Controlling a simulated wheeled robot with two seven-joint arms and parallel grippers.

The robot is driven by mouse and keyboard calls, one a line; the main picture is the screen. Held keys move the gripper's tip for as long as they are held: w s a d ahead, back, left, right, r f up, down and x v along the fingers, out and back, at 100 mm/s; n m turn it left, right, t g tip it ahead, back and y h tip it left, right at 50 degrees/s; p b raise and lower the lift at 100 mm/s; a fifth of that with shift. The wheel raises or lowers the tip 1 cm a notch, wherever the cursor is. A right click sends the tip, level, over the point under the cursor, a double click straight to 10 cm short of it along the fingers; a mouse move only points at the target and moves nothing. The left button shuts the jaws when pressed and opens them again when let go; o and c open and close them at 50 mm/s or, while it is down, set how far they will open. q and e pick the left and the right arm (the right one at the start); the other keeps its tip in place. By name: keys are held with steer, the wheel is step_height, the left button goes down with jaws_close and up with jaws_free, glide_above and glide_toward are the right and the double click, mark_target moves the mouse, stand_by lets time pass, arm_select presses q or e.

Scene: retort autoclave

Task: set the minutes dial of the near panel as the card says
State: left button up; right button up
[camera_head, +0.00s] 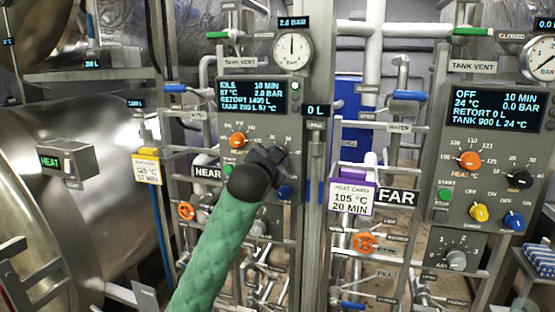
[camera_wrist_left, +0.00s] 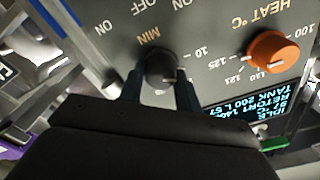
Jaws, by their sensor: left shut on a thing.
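The near panel (camera_head: 225,185) stands left of centre, with the NEAR label (camera_head: 207,172) at its lower left. Its display (camera_head: 251,96) reads IDLE, 10 MIN, 2.0 BAR. A yellow-topped card (camera_head: 147,170) left of the NEAR label reads 125 °C, 10 MIN. My left gripper (camera_head: 270,157) covers the minutes dial in the head view. In the left wrist view, the black minutes dial (camera_wrist_left: 161,67), marked MIN, sits between my left fingers (camera_wrist_left: 160,88), which are shut on it. Its pointer is hard to read. My right gripper is not in view.
The orange heat dial (camera_wrist_left: 274,51) is close beside the minutes dial. A blue knob (camera_head: 285,191) lies just below my left gripper. A purple card (camera_head: 350,199) reading 105 °C, 20 MIN hangs by the FAR label (camera_head: 396,197). The far panel (camera_head: 480,170) stands right, with pipes between.

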arm_select(q)
steer(key=n, duration=0.4)
steer(key=shift+f+n, duration=0.2)
steer(key=shift+n, duration=0.1)
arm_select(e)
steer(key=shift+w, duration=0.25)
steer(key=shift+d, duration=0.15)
arm_select(q)
steer(key=o, duration=1)
steer(key=shift+a, duration=0.1)
steer(key=shift+c, duration=0.2)
steer(key=shift+r, duration=0.1)
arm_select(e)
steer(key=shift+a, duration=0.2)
